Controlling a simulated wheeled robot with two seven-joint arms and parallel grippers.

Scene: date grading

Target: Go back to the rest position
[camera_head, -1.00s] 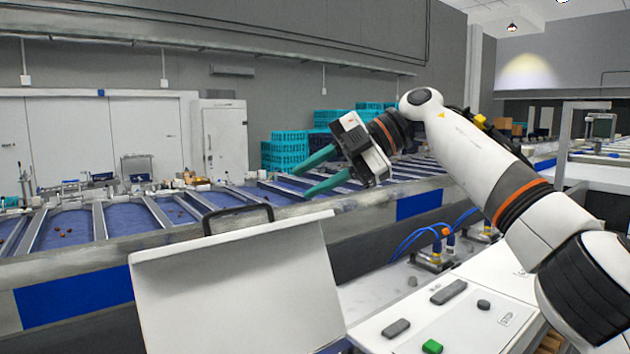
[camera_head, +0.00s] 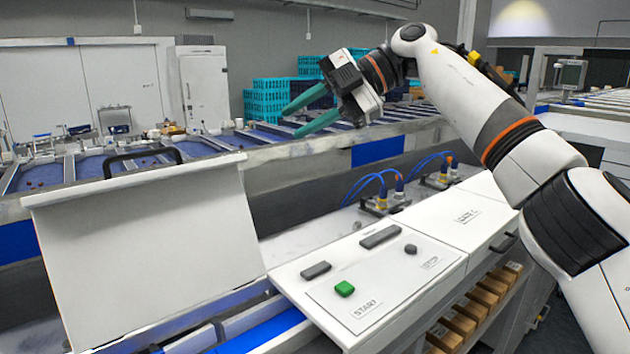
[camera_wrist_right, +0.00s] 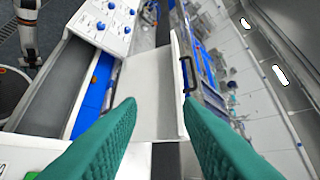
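My right gripper (camera_head: 308,112) shows in the head view, with its two teal fingers apart and nothing between them. It hangs in the air in front of the sorting line, above and to the right of the white lid panel. In the right wrist view the teal fingers (camera_wrist_right: 160,120) are also spread wide and empty. My right arm reaches in from the right edge. My left gripper is not in either view.
A white panel with a black handle (camera_head: 143,162) stands upright at left. A control panel (camera_head: 400,290) with a green start button (camera_head: 344,288) is at the front. Blue sorting lanes (camera_head: 90,166) run behind. Teal crates (camera_head: 270,98) are stacked farther back.

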